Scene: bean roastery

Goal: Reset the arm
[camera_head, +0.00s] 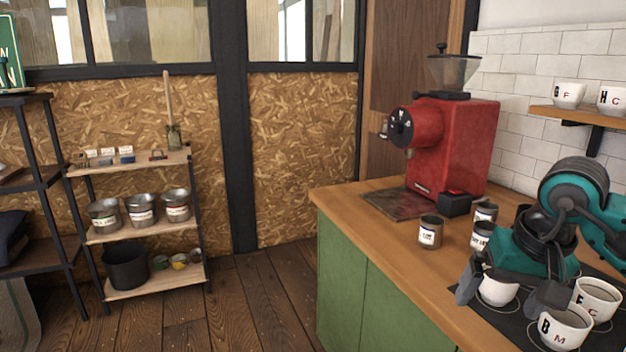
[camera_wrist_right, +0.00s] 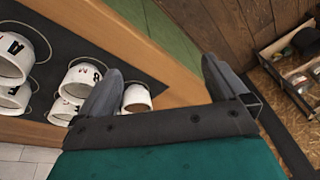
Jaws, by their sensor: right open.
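My right gripper (camera_head: 507,288) is above the right end of the wooden counter (camera_head: 400,216) in the head view, with its teal arm coming in from the right. Its two dark fingers are spread apart, and nothing is held between them. The fingers also show wide apart in the right wrist view (camera_wrist_right: 162,82). A white cup (camera_head: 497,291) sits behind and between the fingers in the head view, partly hidden by the gripper. My left gripper is not in view.
White lettered cups (camera_head: 565,328) stand on a dark mat (camera_head: 508,325) close to the gripper. Small labelled tins (camera_head: 430,232) and a red grinder (camera_head: 455,145) stand further back. A wall shelf (camera_head: 577,116) holds cups at right. Floor (camera_head: 240,300) left of the counter is clear.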

